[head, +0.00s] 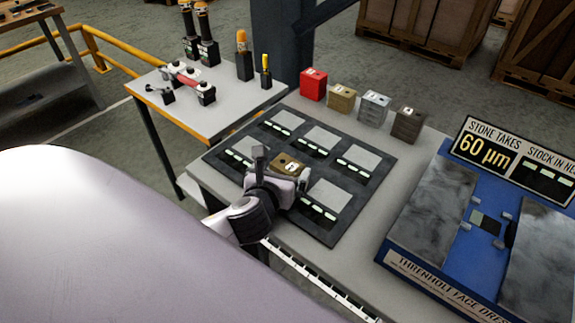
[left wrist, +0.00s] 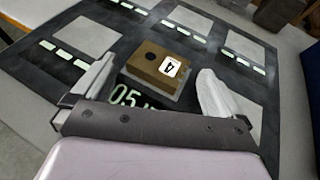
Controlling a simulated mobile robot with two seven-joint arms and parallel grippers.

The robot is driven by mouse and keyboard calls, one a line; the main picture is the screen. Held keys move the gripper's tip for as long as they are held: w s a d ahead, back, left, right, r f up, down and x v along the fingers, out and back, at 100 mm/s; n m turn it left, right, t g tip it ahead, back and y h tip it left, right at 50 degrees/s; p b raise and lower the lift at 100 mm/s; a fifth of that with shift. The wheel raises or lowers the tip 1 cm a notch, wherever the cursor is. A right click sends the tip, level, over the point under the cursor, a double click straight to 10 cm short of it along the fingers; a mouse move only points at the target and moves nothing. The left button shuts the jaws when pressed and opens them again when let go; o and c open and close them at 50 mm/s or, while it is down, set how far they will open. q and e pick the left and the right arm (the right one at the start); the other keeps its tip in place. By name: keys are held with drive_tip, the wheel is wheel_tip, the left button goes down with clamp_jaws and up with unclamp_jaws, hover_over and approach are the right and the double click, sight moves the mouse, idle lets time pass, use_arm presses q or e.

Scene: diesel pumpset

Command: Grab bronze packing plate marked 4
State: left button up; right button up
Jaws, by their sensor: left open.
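The bronze packing plate (head: 290,164) is a small brown-gold block with a white label. It sits on a grey square pad of the dark tray (head: 335,232). In the left wrist view the plate (left wrist: 150,59) shows a 4 on its label and a dark round hole. My left gripper (head: 281,168) is open, with one finger on each side of the plate's near end. In the left wrist view the plate lies between and just beyond the fingertips (left wrist: 158,72). I cannot tell whether either finger touches it. My right gripper is in neither view.
Red (head: 313,85), brass-coloured (head: 341,97), light grey (head: 374,108) and dark (head: 407,124) blocks stand behind the tray. A blue dresser (head: 437,259) with stone slabs stands at right. A side table (head: 222,112) with tools stands at back left. Other tray pads are empty.

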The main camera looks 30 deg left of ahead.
sight(287, 167)
use_arm(q)
drive_tip(key=shift+x, duration=1.45)
drive_tip(key=c, duration=1.3)
drive_tip(key=shift+r, duration=0.15)
drive_tip(key=shift+r, duration=0.1)
